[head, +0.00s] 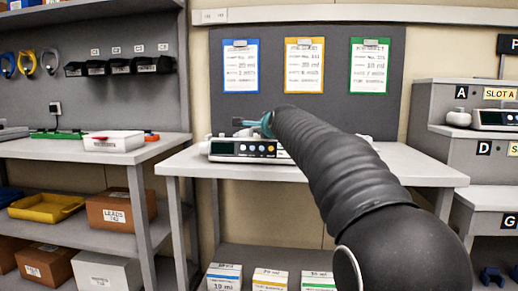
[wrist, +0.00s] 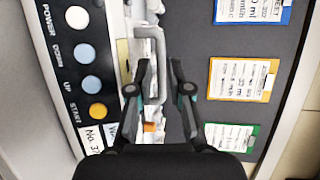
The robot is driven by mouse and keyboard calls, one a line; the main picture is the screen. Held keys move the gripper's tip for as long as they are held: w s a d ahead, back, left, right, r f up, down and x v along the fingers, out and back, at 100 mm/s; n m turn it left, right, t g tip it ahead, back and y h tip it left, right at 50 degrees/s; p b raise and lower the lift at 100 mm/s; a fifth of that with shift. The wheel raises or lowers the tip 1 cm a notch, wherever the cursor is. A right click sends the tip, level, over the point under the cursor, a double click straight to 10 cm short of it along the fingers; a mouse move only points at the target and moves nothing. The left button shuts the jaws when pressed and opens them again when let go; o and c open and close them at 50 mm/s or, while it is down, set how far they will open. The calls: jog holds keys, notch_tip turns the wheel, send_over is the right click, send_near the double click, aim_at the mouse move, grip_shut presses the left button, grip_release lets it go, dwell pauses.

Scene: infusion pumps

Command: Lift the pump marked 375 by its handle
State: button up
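A white pump (head: 226,149) with a dark button panel stands on the middle table in the head view. My gripper (head: 262,126) is open, at the pump's top in the head view. Whether a finger touches the handle cannot be told. My arm hides the pump's right end.
Blue, yellow (head: 304,66) and green clipboards hang on the grey board behind the table (head: 400,160). Stepped shelves (head: 455,150) with slot letters stand at right, holding another pump (head: 495,119). A left bench (head: 50,149) holds a white box. The table's right part is clear.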

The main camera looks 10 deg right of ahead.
jog(key=w, duration=0.4)
jog(key=shift+w+a+f+p, duration=0.15)
jog(key=shift+w+f+p, duration=0.2)
jog(key=shift+w+f, duration=0.05)
grip_shut()
jog(key=shift+r, duration=0.2)
